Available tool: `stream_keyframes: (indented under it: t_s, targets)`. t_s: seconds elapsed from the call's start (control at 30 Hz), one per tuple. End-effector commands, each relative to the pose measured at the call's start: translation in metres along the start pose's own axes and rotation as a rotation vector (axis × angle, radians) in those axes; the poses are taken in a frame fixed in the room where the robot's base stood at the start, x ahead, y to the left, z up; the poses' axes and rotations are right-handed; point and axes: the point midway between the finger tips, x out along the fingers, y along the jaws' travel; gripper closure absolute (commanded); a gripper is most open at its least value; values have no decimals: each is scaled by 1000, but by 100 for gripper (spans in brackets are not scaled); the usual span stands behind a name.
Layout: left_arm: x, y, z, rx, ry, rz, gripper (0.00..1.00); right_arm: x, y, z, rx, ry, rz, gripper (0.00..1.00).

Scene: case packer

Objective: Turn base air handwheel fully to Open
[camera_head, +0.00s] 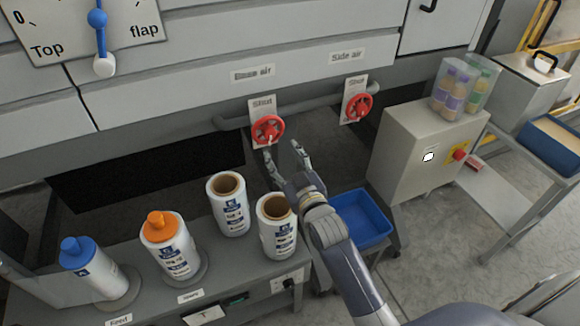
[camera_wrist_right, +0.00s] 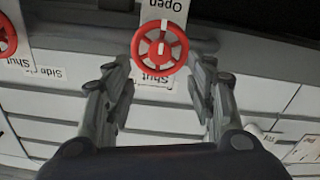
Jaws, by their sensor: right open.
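The base air handwheel (camera_head: 267,130) is a red spoked wheel on a white plate under the left of two labels, which looks like "Base air" (camera_head: 253,73). In the right wrist view the red wheel (camera_wrist_right: 160,48) sits ahead, between the fingers, with "Open" and "Shut" printed upside down on its plate and a white mark on its rim. My right gripper (camera_head: 282,153) is open and empty, just below and in front of the wheel, apparently not touching it. Its two fingers also show in the right wrist view (camera_wrist_right: 160,80). My left gripper is not in view.
A second red handwheel (camera_head: 357,107) is to the right under "Side air" (camera_head: 347,56). Below stand several film rolls and bottles, including a roll (camera_head: 277,228) close to my right arm. A blue bin (camera_head: 362,219) and a grey cabinet (camera_head: 425,150) are to the right.

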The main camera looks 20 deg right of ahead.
Motion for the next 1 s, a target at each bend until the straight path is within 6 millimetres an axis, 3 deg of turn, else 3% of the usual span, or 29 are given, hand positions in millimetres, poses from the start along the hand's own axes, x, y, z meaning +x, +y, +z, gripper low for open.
stream_keyframes:
  t_s: [0.1, 0.3, 0.87, 1.0]
  targets:
    - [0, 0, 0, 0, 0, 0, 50, -19, 0, 1, 0, -1, 0, 49]
    - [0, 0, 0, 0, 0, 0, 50, -34, 0, 0, 0, 0, 0, 49]
    - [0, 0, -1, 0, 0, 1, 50, -37, 0, 0, 0, 0, 0, 49]
    - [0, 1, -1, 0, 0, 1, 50, -43, -1, 7, 4, -40, -8, 49]
